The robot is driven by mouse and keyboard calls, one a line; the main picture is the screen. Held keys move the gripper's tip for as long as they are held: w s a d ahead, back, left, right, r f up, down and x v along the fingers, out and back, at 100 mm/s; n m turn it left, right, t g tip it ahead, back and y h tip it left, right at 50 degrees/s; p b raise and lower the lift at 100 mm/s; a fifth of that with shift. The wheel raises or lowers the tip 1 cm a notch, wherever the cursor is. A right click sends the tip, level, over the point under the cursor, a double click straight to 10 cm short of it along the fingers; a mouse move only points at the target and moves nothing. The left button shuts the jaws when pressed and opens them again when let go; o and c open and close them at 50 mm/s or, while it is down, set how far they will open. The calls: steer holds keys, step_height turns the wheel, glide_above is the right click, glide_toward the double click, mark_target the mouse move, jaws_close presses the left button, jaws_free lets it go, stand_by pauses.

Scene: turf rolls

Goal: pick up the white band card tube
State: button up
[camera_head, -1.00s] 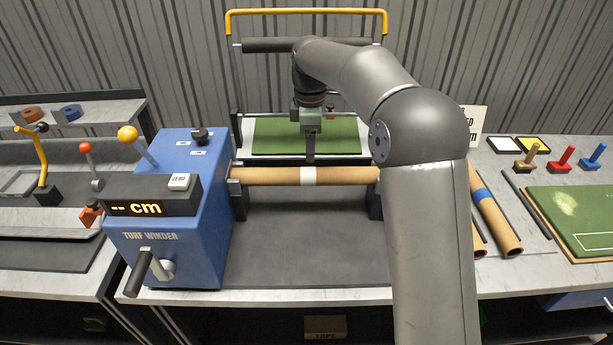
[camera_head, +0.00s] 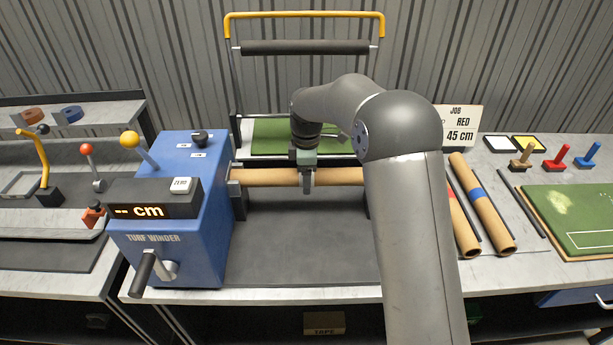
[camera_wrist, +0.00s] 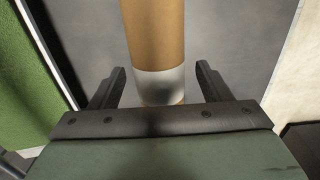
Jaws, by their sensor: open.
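The white band card tube (camera_head: 262,177) lies level across the winder, brown with its white band hidden behind my gripper in the head view. In the wrist view the tube (camera_wrist: 153,30) runs away from me, and its white band (camera_wrist: 158,84) lies between my fingers. My gripper (camera_wrist: 160,86) is open, with one finger on either side of the band and a visible gap at each side. In the head view my gripper (camera_head: 308,186) points down at the tube's middle.
The blue turf winder (camera_head: 172,215) stands at the tube's left end. Green turf (camera_head: 275,135) lies behind. Red and blue banded tubes (camera_head: 480,193) lie to the right, near a sign reading "RED 45 cm" (camera_head: 459,125). The dark mat in front (camera_head: 295,245) is clear.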

steer(key=c, duration=1.2)
steer(key=shift+r, duration=0.15)
